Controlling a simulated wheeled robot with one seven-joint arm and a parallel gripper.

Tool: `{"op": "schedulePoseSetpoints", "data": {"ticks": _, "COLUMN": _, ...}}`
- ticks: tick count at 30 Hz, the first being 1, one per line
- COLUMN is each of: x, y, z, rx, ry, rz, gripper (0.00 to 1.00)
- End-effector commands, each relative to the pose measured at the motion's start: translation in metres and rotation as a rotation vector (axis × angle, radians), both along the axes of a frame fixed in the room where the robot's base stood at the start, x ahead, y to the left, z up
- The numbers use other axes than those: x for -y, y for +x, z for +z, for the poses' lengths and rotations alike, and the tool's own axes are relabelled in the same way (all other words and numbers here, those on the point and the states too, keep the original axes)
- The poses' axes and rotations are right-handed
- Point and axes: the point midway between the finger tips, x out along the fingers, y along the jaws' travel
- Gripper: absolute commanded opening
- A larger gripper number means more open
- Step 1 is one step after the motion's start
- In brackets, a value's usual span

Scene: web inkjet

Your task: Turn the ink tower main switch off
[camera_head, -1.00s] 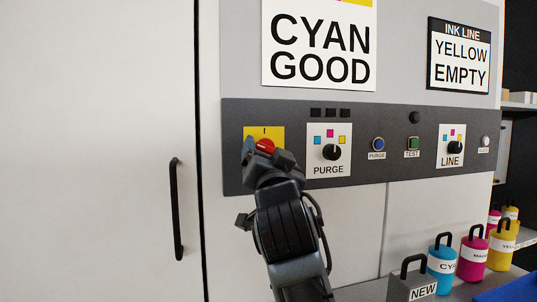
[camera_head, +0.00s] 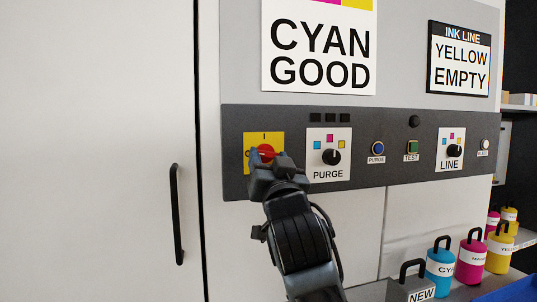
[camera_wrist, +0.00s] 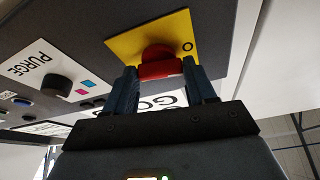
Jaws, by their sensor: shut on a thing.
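The main switch is a red rotary knob (camera_head: 265,153) on a yellow plate (camera_head: 275,139) at the left of the dark control panel. An "I" mark shows at the top of the plate in the head view. In the wrist view the red knob (camera_wrist: 158,62) sits between the two fingers, and an "O" mark shows on the yellow plate (camera_wrist: 180,30). My gripper (camera_head: 268,164) is at the knob, and in the wrist view my gripper (camera_wrist: 163,85) is shut on it. My gripper hides the lower part of the plate in the head view.
The PURGE selector (camera_head: 331,156) is close to the right of the switch. Further right are a blue button (camera_head: 377,148), a green TEST button (camera_head: 412,147) and the LINE selector (camera_head: 454,151). A door handle (camera_head: 177,214) is at the left. Ink bottles (camera_head: 441,262) stand lower right.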

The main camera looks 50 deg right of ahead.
Motion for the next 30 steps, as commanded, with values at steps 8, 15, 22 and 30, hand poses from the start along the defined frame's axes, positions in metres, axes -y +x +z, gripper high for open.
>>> {"op": "schedulePoseSetpoints", "data": {"ticks": 8, "x": 0.0019, "y": -0.0007, "z": 0.0017, "rx": -0.105, "ry": -0.148, "rz": -0.001, "gripper": 0.25}}
{"op": "schedulePoseSetpoints", "data": {"ticks": 15, "x": 0.0017, "y": -0.0008, "z": -0.0011, "rx": -0.116, "ry": -0.168, "rz": -0.001, "gripper": 0.25}}
{"op": "schedulePoseSetpoints", "data": {"ticks": 22, "x": 0.0016, "y": -0.0008, "z": -0.001, "rx": -0.115, "ry": -0.167, "rz": -0.001, "gripper": 0.63}}
{"op": "schedulePoseSetpoints", "data": {"ticks": 30, "x": 0.0016, "y": -0.0009, "z": -0.0005, "rx": -0.114, "ry": -0.167, "rz": -0.001, "gripper": 0.81}}
